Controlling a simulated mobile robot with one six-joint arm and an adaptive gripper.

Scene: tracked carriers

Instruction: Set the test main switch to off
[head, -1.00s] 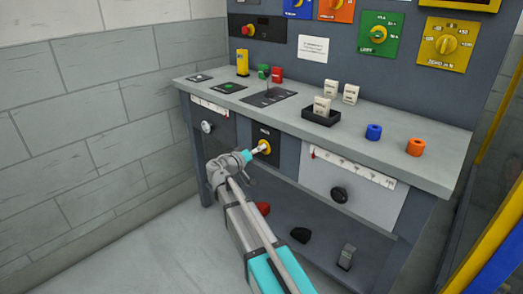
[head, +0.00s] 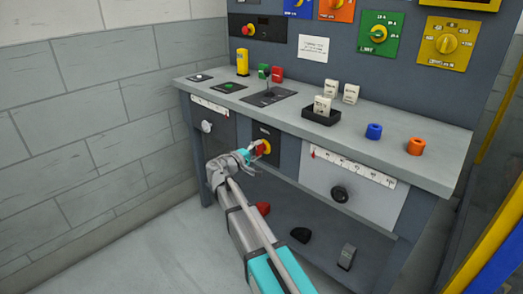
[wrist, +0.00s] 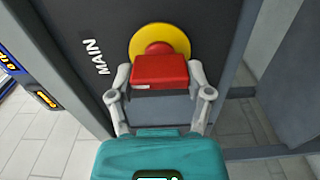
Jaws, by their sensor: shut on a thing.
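The main switch has a round yellow plate (wrist: 176,38) and a red handle (wrist: 160,72). It sits on a dark panel (wrist: 68,72) marked MAIN, and the lettering runs sideways in the wrist view. In the head view the yellow plate (head: 267,147) and the red handle (head: 260,148) show on the bench front. My gripper (wrist: 161,80) has one finger on each side of the red handle and is shut on it. In the head view my gripper (head: 256,151) reaches the switch from the front left and hides part of it.
To the right is a light panel (head: 318,186) with a black knob (head: 339,194). The worktop (head: 400,140) overhangs above. Dark and red items lie on the lower shelf.

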